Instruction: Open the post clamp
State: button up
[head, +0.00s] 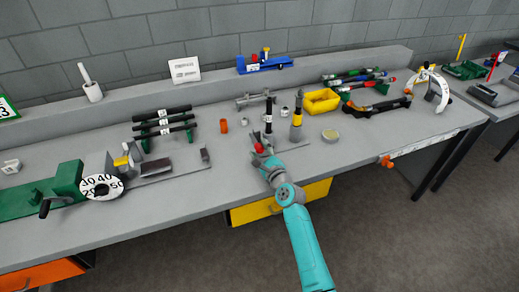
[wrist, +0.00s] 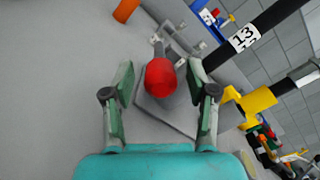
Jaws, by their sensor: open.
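A red knob (wrist: 160,77) sits between the two fingers of my gripper (wrist: 161,72) in the wrist view, with a gap on both sides. It also shows as a small red spot (head: 259,148) at my gripper (head: 263,156) in the head view. The knob appears to be on a grey fitting (wrist: 168,47) above a grey base plate (wrist: 180,118). I take this to be the post clamp; its jaw is mostly hidden. A black post labelled 13 (wrist: 245,37) stands beside it, also in the head view (head: 268,116). My gripper is open and empty.
A yellow-and-grey post (head: 296,122) stands close on the right, with a yellow bin (head: 321,101) behind it. An orange cylinder (head: 223,126) and a rack of black bars (head: 163,126) are to the left. The bench front by my arm is clear.

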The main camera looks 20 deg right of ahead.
jog(key=shift+w, duration=0.35)
jog(key=shift+c, duration=0.3)
grip_shut()
